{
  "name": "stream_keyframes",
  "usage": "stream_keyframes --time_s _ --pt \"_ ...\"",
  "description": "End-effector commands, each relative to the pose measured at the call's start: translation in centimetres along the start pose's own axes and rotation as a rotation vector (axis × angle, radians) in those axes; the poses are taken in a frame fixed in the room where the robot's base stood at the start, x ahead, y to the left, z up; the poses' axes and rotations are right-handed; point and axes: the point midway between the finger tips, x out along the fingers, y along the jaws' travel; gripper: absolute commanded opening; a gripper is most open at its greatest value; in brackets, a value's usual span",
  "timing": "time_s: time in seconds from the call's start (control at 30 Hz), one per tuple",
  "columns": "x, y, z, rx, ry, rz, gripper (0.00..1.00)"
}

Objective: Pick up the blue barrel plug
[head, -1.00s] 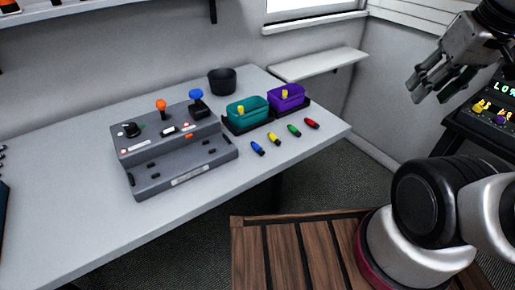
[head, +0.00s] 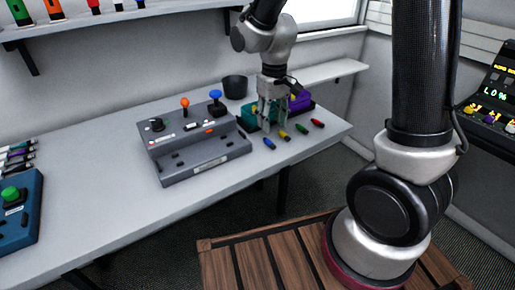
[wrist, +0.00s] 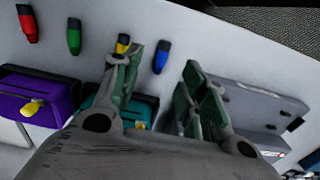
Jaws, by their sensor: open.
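The blue barrel plug (head: 269,143) lies on the table in front of the teal bin, at the left end of a row of coloured plugs. In the wrist view the blue plug (wrist: 162,56) shows between the two fingers, beyond their tips. My gripper (head: 270,126) is open and empty, pointing down above the table near the bins and just behind the plug row. In the wrist view the left finger of my gripper (wrist: 163,70) overlaps part of the yellow plug (wrist: 123,44).
Yellow, green (head: 301,130) and red (head: 317,123) plugs lie right of the blue one. The teal bin (head: 250,112) and purple bin (head: 301,101) stand behind them, partly hidden by my arm. A grey stepped console (head: 190,140) stands to the left. A black cup (head: 235,87) stands behind.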

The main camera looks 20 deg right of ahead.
Motion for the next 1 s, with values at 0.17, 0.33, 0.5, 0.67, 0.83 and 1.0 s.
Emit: stream_keyframes --time_s 0.17,0.33,0.5,0.67,0.83,1.0 --pt "2.3 0.0 0.1 0.003 -0.003 0.0 0.42" --pt "4.8 -0.3 -0.2 0.003 -0.005 0.0 0.42" --pt "7.0 -0.4 -0.2 0.003 -0.004 0.0 0.42" --pt "7.3 -0.4 -0.3 0.003 0.0 0.0 0.42" --pt "7.3 -0.4 -0.3 0.003 -0.001 0.0 0.33" --pt "7.3 -0.4 -0.3 0.003 -0.001 0.0 0.02"
